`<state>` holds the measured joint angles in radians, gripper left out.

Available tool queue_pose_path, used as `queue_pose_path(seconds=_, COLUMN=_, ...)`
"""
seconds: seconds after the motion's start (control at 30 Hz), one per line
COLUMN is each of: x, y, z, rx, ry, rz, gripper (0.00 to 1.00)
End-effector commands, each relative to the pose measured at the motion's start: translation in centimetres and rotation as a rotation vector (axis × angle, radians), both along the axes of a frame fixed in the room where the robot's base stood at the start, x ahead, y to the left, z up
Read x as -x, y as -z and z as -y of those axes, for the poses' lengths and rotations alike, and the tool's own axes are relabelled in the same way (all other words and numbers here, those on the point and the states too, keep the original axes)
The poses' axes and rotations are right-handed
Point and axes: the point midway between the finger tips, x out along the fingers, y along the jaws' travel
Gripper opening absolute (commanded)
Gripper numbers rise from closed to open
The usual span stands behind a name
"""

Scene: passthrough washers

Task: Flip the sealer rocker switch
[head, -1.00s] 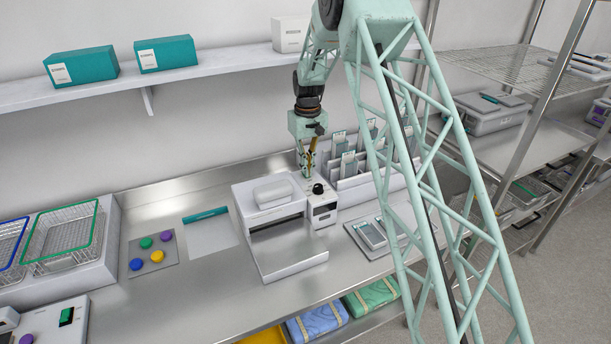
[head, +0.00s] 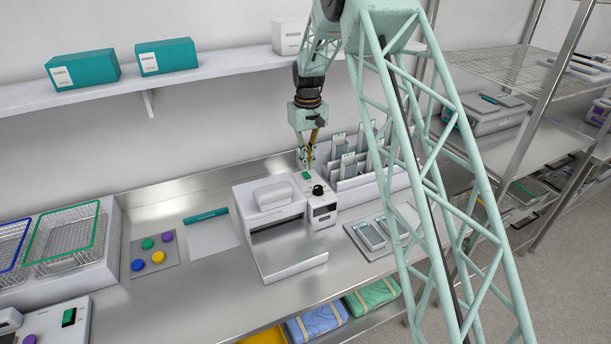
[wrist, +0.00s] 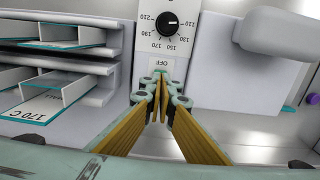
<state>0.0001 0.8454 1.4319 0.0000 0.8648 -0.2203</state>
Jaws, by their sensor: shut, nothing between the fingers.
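The sealer (head: 268,228) is a white machine on the steel counter. Its narrow right-hand control unit (head: 322,212) carries a black dial (head: 318,189) and, behind it, a green rocker switch (head: 306,176). The dial also shows in the wrist view (wrist: 170,22), with an OFF label (wrist: 165,64) below it. My gripper (head: 306,166) is shut and empty, just above and behind the rocker in the head view. In the wrist view my closed fingertips (wrist: 162,80) sit right by the OFF label and largely hide the switch. I cannot tell whether they touch it.
A white rack of upright pouches (head: 345,170) stands close to the right of my gripper. A tray of pouches (head: 375,233) lies right of the sealer. Coloured discs (head: 158,257) and wire baskets (head: 65,240) are at left. A shelf (head: 200,72) runs above.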

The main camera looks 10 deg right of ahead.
Motion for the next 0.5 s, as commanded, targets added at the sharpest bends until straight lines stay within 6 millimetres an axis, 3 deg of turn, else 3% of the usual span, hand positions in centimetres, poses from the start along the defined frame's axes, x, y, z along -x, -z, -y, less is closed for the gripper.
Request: queue_pose_path(seconds=0.5, x=0.0, y=-2.7, z=0.0, rx=0.000, ry=0.000, rz=0.001, gripper=0.00)
